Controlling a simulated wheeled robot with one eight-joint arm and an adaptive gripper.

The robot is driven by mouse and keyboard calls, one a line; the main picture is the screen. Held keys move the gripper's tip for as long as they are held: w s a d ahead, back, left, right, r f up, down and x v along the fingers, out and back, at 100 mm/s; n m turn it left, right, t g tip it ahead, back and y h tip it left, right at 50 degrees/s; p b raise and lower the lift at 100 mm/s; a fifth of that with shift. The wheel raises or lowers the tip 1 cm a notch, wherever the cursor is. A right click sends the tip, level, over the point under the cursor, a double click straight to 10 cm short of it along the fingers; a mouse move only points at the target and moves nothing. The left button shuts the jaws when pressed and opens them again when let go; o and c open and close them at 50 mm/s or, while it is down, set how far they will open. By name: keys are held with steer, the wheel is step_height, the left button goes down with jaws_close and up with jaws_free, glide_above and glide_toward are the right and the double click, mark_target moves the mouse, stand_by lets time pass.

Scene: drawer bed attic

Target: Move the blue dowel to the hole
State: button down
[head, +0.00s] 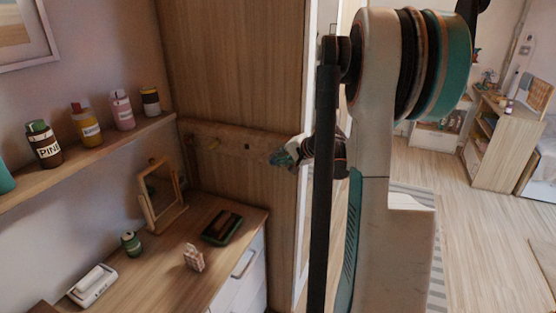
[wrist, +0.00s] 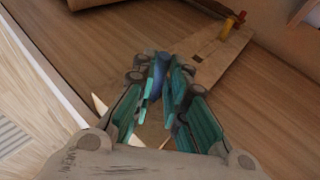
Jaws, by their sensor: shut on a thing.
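My gripper (wrist: 160,72) has teal fingers closed around the blue dowel (wrist: 158,64) in the wrist view. Most of the dowel is hidden between the fingers. A wooden board (wrist: 207,46) lies just beyond the fingertips, with a small dark hole (wrist: 197,58) beside the dowel. In the head view my gripper (head: 280,158) is at the right end of the wall board (head: 228,139), and a dark hole (head: 247,146) shows to its left. I cannot tell whether the dowel touches the board.
A yellow dowel (wrist: 227,28) and a red dowel (wrist: 241,17) stand in the board farther along. Below are a dresser (head: 160,255) with a mirror (head: 161,195), a dark box (head: 222,227) and small items. A shelf (head: 90,155) with bottles runs along the left wall.

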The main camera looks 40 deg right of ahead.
steer(key=shift+w+d, duration=0.3)
steer(key=shift+d, duration=0.45)
steer(key=c, duration=1.5)
jaws_free()
steer(key=v, duration=1.2)
